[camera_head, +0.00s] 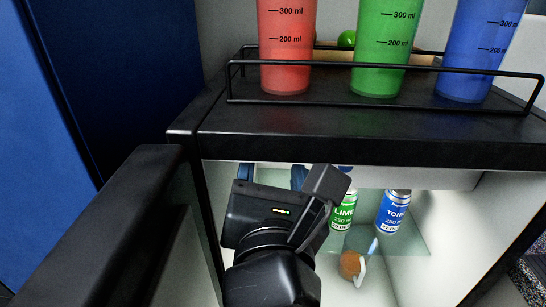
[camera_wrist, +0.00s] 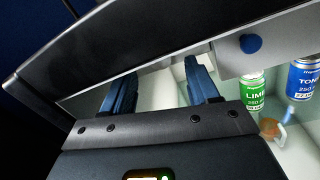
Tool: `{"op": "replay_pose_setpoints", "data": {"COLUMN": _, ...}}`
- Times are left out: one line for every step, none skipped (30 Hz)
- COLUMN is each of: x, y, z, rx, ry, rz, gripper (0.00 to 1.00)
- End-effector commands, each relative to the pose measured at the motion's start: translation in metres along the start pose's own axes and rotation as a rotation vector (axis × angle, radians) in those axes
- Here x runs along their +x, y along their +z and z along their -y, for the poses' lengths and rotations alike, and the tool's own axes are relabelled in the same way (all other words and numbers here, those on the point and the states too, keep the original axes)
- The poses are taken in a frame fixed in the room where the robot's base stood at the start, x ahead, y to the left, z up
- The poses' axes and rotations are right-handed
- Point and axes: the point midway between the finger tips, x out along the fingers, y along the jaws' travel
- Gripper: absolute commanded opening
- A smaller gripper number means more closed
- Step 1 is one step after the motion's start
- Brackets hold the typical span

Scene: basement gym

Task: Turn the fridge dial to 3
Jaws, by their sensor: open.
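The fridge (camera_head: 345,150) stands open under a black top, its pale interior lit. In the wrist view, a small round blue knob, apparently the dial (camera_wrist: 250,43), sits on a white housing (camera_wrist: 232,62) under the fridge's top. In the head view my gripper (camera_head: 272,174) is at the fridge opening, fingers partly hidden.
A green LIME can (camera_head: 343,214) and a blue TONIC can (camera_head: 393,212) stand on a glass shelf. A brown-and-white object (camera_head: 352,265) is below. Red (camera_head: 287,50), green (camera_head: 382,55) and blue (camera_head: 478,55) cups stand on top behind a black rail (camera_head: 400,66).

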Motion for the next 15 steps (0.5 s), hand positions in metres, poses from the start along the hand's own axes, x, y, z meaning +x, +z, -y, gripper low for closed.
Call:
{"op": "replay_pose_setpoints", "data": {"x": -0.009, "y": -0.001, "z": -0.001, "rx": -0.001, "ry": 0.002, "rz": -0.002, "gripper": 0.60}}
{"op": "replay_pose_setpoints", "data": {"x": -0.015, "y": -0.001, "z": 0.000, "rx": -0.001, "ry": 0.002, "rz": -0.002, "gripper": 0.60}}
{"op": "replay_pose_setpoints", "data": {"x": -0.021, "y": -0.001, "z": 0.000, "rx": -0.001, "ry": 0.002, "rz": -0.002, "gripper": 0.60}}
{"op": "replay_pose_setpoints", "data": {"x": -0.025, "y": -0.001, "z": 0.000, "rx": -0.001, "ry": 0.002, "rz": -0.001, "gripper": 0.60}}
{"op": "replay_pose_setpoints", "data": {"x": -0.029, "y": -0.001, "z": 0.000, "rx": -0.001, "ry": 0.001, "rz": -0.001, "gripper": 0.60}}
{"op": "replay_pose_setpoints", "data": {"x": -0.034, "y": -0.001, "z": 0.000, "rx": -0.002, "ry": 0.001, "rz": -0.002, "gripper": 0.60}}
{"op": "replay_pose_setpoints", "data": {"x": -0.037, "y": -0.001, "z": 0.000, "rx": -0.001, "ry": 0.001, "rz": -0.002, "gripper": 0.60}}
{"op": "replay_pose_setpoints", "data": {"x": -0.040, "y": -0.001, "z": 0.000, "rx": 0.000, "ry": 0.001, "rz": -0.001, "gripper": 0.60}}
{"op": "replay_pose_setpoints", "data": {"x": -0.043, "y": 0.000, "z": 0.000, "rx": 0.000, "ry": 0.001, "rz": 0.000, "gripper": 0.60}}
{"op": "replay_pose_setpoints", "data": {"x": -0.045, "y": 0.000, "z": 0.000, "rx": 0.000, "ry": 0.001, "rz": 0.000, "gripper": 0.60}}
{"op": "replay_pose_setpoints", "data": {"x": -0.046, "y": 0.000, "z": 0.000, "rx": 0.000, "ry": 0.001, "rz": 0.000, "gripper": 0.60}}
{"op": "replay_pose_setpoints", "data": {"x": -0.047, "y": 0.000, "z": 0.000, "rx": 0.000, "ry": 0.001, "rz": 0.000, "gripper": 0.60}}
{"op": "replay_pose_setpoints", "data": {"x": -0.048, "y": 0.000, "z": 0.000, "rx": 0.000, "ry": 0.000, "rz": 0.000, "gripper": 0.60}}
{"op": "replay_pose_setpoints", "data": {"x": -0.048, "y": 0.000, "z": 0.000, "rx": 0.000, "ry": 0.000, "rz": 0.000, "gripper": 0.60}}
{"op": "replay_pose_setpoints", "data": {"x": -0.048, "y": 0.000, "z": 0.000, "rx": 0.000, "ry": 0.000, "rz": 0.000, "gripper": 0.60}}
